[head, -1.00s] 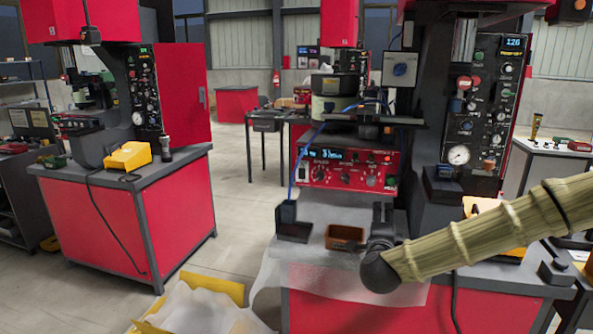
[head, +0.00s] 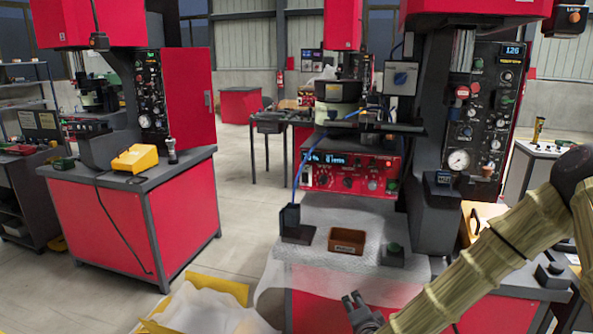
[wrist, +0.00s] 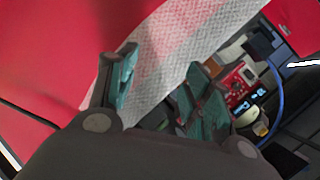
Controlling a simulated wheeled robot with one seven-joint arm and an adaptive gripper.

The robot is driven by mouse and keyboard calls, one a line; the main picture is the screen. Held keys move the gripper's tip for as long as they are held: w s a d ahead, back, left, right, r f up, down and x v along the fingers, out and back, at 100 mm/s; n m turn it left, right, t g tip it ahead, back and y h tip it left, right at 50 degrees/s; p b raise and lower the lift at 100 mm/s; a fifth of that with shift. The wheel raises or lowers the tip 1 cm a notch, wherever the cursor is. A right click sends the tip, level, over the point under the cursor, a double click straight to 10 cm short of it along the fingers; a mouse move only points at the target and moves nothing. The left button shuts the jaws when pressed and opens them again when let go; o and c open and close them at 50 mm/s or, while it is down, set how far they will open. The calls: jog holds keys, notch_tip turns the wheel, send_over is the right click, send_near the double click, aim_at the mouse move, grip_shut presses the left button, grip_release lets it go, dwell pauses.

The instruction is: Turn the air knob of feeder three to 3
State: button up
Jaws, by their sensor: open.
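A red feeder control unit (head: 395,158) stands on the bench behind the white sheet in the head view. It has a lit blue display at its upper left and dark knobs (head: 347,182) along its front. Its knob labels are too small to read. It also shows small and tilted in the wrist view (wrist: 238,84). My gripper (head: 354,301) is low in front of the bench, well apart from the unit. In the wrist view its fingers (wrist: 160,92) are spread with nothing between them, facing the red bench front and white sheet.
The white sheet (head: 330,215) hangs over the bench front. A black press with a gauge panel (head: 480,130) rises on the right. A yellow crate (head: 215,287) stands on the floor.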

jog(key=s+f+n+g+y+p, duration=0.25)
jog(key=s+f+n+g, duration=0.4)
jog(key=s+f, duration=1.1)
jog(key=s+d+f+n+g+h+p, duration=0.1)
jog(key=s+d+n+g, duration=0.2)
jog(key=s, duration=0.9)
jog(key=s+d+f+n+g+h+p, duration=0.1)
jog(key=s+d+f+n+g, duration=0.1)
jog(key=s, duration=1.1)
jog(key=shift+s+d+f+n+g+p, duration=0.25)
jog(key=shift+d+n+g+p, duration=0.15)
jog(key=shift+d+g, duration=0.35)
